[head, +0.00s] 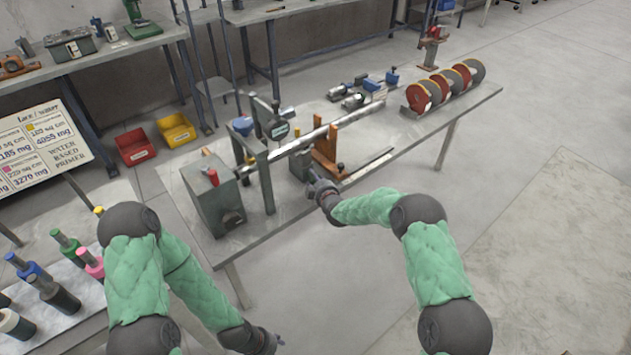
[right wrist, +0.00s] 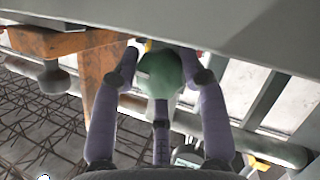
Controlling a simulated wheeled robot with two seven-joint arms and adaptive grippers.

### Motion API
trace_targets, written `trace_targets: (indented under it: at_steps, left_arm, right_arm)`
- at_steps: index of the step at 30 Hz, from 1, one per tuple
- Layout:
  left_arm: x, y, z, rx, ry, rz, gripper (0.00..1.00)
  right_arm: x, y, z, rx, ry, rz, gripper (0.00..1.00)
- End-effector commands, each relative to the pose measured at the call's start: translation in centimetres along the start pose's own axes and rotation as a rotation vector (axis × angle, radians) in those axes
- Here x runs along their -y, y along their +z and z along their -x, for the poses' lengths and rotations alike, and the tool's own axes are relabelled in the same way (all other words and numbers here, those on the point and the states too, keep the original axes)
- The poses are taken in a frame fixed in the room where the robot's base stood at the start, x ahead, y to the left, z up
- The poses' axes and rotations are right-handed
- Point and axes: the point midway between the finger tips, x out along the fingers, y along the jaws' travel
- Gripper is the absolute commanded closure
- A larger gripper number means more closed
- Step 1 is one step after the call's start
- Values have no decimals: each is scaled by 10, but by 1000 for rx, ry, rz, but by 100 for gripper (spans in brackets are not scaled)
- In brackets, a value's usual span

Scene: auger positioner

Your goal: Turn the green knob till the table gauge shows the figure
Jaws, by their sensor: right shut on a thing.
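The green knob (right wrist: 160,75) shows in the right wrist view between the fingers of my right gripper (right wrist: 158,62), which is shut on it. In the head view my right gripper (head: 311,180) is at the front edge of the workbench, by a grey block, and hides the knob.
The workbench (head: 455,100) carries a grey box with a red knob (head: 213,178), a long metal bar (head: 325,132), an orange bracket (head: 325,160) and several red discs (head: 440,88). Bottles stand on a table (head: 105,190) at left. The floor at right is clear.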

Motion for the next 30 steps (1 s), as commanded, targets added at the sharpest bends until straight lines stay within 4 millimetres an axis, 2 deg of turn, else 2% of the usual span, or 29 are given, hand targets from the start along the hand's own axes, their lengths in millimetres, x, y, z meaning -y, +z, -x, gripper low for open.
trace_targets:
  at_steps: [14, 30]
  left_arm:
    - [7, -1, -19, 0, 0, 0, 53]
    - [2, 0, -7, 0, 0, 0, 53]
  right_arm:
    - [0, -1, -1, 16, -137, -273, 89]
    - [-1, -2, 0, 28, -230, -464, 89]
